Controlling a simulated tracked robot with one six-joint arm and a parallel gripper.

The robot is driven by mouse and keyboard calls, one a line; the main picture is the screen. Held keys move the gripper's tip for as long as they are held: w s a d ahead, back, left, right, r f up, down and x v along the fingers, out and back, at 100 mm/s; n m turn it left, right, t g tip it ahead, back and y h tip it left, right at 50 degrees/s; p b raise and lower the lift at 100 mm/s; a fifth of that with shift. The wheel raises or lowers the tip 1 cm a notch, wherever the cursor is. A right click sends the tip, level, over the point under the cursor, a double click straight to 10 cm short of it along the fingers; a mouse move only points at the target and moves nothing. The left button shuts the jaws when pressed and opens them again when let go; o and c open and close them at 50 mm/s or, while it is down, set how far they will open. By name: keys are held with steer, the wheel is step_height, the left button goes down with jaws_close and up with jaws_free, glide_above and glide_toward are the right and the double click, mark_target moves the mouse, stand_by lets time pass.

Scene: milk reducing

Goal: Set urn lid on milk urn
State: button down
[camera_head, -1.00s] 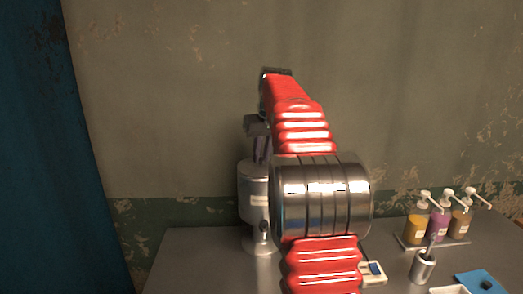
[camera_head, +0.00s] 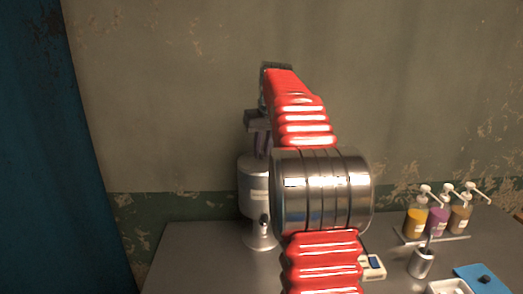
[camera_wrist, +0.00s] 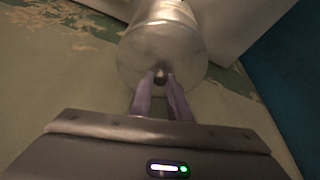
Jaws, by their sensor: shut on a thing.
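The milk urn (camera_head: 253,192) is a silvery metal vessel with a pale label and a small tap in front. It stands upright at the back left of the table, partly hidden by my red arm. My gripper (camera_head: 261,152) points down directly above the urn top. In the wrist view, the purple fingers of my gripper (camera_wrist: 160,78) are closed around a small dark knob in front of a round metallic surface. I take the knob as part of the urn lid (camera_wrist: 150,45). The lid cannot be told apart from the urn, so contact or a gap between them is unclear.
Several pump bottles (camera_head: 438,218) stand on a tray at the right. A metal cup (camera_head: 421,262), a small device with a blue screen (camera_head: 373,266), a white tray (camera_head: 450,288) and a blue cloth (camera_head: 478,276) lie nearer. A blue curtain (camera_head: 45,150) hangs at the left.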

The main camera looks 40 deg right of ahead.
stand_by(0.3)
steer(key=c, duration=1.1)
jaws_free()
steer(key=shift+r, duration=2.95)
steer(key=shift+a, duration=0.1)
